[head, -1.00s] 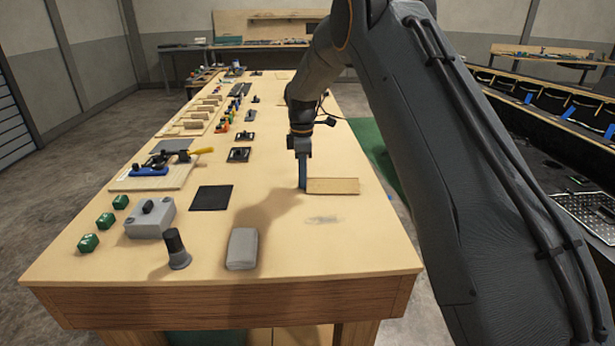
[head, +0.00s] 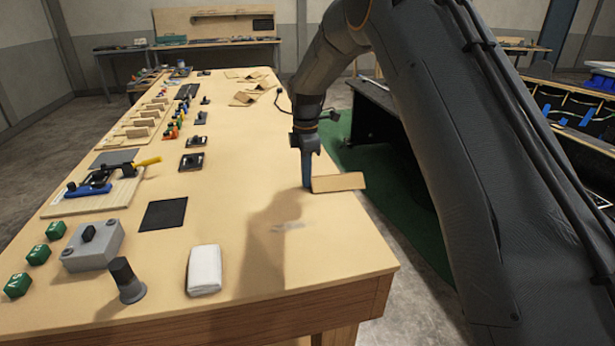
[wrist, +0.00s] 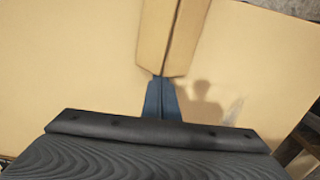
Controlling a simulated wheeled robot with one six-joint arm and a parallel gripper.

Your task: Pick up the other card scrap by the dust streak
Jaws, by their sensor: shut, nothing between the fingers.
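A tan card scrap (head: 340,182) lies near the right edge of the wooden table, just beyond the pale dust streak (head: 288,226). My gripper (head: 307,184) is low at the card's left end, with its blue fingers shut and nothing between them. In the wrist view the card (wrist: 172,38) shows a lengthwise crease, and the closed fingertips (wrist: 160,84) are at its near end. I cannot tell whether they touch it. The dust streak is a faint smudge in the wrist view (wrist: 233,110).
More tan card pieces (head: 245,98) lie farther back on the table. The table's front right is clear.

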